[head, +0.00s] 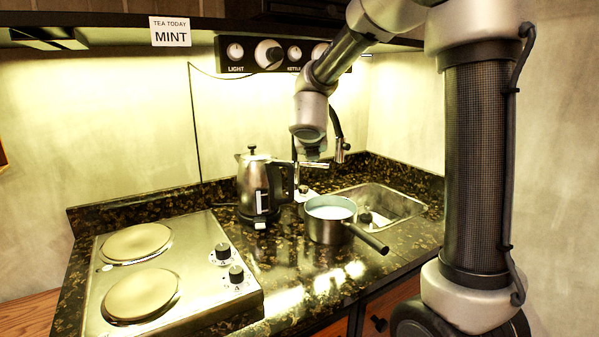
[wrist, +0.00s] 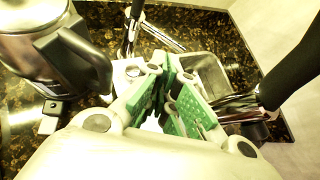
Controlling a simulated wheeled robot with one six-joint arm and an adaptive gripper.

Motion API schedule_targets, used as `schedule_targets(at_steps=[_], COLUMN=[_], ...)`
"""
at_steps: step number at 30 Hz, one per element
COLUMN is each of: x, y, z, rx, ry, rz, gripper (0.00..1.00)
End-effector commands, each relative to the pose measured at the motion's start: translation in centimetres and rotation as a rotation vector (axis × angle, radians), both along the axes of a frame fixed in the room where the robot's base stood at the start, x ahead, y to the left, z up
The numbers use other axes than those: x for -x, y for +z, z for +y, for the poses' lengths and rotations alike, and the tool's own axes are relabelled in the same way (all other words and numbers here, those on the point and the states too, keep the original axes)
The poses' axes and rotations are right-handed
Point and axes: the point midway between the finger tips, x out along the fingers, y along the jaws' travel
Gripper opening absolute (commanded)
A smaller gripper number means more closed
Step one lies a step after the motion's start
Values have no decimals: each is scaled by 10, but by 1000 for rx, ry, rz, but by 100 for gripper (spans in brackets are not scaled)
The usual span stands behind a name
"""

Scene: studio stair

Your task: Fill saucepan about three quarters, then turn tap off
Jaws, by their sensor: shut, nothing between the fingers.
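The steel saucepan (head: 331,229) stands upright on the counter at the sink's left front edge, its dark handle pointing front right. A pale, bluish-white surface shows inside it below the rim; its exact depth is unclear. The tap (head: 340,150) has a dark curved neck and chrome end behind the saucepan. No water stream can be made out. A chrome lever (head: 313,164) shows near the tap's base. My gripper (head: 312,155) hangs above and behind the saucepan, close to the lever; contact cannot be told. In the wrist view its green-padded fingers (wrist: 172,108) are shut and empty.
A steel kettle (head: 258,187) stands left of the saucepan and shows large in the wrist view (wrist: 45,50). The sink (head: 390,203) is at the right. A two-plate hob (head: 190,285) fills the left. A knob panel (head: 275,54) hangs on the back wall.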

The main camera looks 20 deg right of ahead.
Motion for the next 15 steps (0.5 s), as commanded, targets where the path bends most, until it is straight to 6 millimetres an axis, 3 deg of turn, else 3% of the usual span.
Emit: schedule_targets(at_steps=[3, 6, 15], x=[3, 5, -20], y=[-24, -33, -63], z=[-4, -5, -24], rx=[-125, -168, -171], ry=[-202, -275, -285], rz=[29, 39, 43], gripper=[0, 0, 0])
